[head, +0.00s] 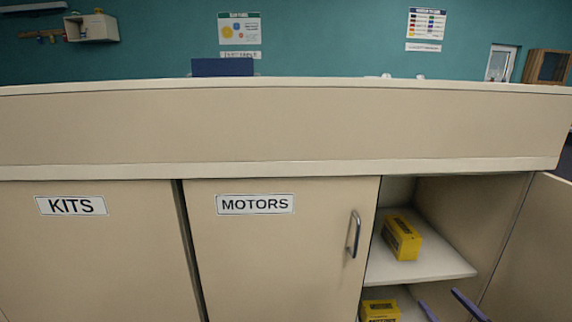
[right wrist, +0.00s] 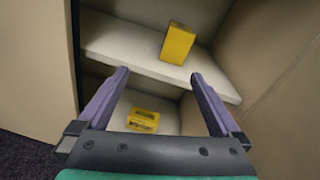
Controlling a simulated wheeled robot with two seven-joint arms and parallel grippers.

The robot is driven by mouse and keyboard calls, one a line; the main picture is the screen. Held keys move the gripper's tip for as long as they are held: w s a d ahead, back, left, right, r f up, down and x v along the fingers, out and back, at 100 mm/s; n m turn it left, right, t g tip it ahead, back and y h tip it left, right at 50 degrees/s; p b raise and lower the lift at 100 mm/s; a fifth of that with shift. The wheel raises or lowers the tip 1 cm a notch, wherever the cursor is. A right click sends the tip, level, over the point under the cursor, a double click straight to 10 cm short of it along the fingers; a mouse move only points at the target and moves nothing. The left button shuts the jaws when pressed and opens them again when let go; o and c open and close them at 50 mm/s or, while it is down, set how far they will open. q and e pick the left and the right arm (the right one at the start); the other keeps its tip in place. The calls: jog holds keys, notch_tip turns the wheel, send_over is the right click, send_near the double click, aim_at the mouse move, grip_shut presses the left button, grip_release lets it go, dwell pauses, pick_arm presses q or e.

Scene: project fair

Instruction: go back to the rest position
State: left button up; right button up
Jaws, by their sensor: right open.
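My right gripper (head: 450,308) shows at the lower right of the head view, in front of the open cabinet bay. In the right wrist view its two purple fingers (right wrist: 160,100) are spread apart with nothing between them touching. A yellow box (head: 402,237) stands on the upper shelf (head: 440,264); it also shows in the right wrist view (right wrist: 177,43). A second yellow box (head: 380,310), lettered MOTORS, sits lower down in the bay; the right wrist view shows it beyond the fingers (right wrist: 143,120). My left gripper is in neither view.
The MOTORS door (head: 280,250) with its handle (head: 353,234) and the KITS door (head: 90,250) stand left of the open bay. An open door panel (head: 530,255) stands at the right. The cabinet's top (head: 300,84) runs across the view.

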jog(key=s+a+f+n+g+y, duration=0.2)
jog(key=s+a+f+n+g, duration=0.1)
jog(key=a+f+n, duration=0.4)
jog(key=s+a+f+n+g+y, duration=0.15)
jog(key=a+f+n, duration=0.25)
jog(key=a+n, duration=0.45)
jog(key=s+a+f+n+g, duration=0.3)
jog(key=s+a+n, duration=0.35)
jog(key=n, duration=0.35)
jog(key=s+a+f+n+g, duration=0.25)
jog(key=s+a+n, duration=0.35)
jog(key=n, duration=0.4)
pick_arm(q)
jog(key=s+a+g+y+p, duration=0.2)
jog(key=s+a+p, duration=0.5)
jog(key=p, duration=0.9)
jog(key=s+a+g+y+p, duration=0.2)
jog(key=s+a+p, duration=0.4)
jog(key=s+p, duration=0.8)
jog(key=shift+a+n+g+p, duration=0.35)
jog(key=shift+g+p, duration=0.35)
jog(key=shift+p, duration=0.45)
pick_arm(e)
jog(key=s+d+g+h, duration=0.2)
jog(key=s+d, duration=0.4)
jog(key=s, duration=0.4)
jog(key=s+d+g+h, duration=0.2)
jog(key=s+d+g, duration=0.2)
jog(key=s+d, duration=0.3)
jog(key=s, duration=0.3)
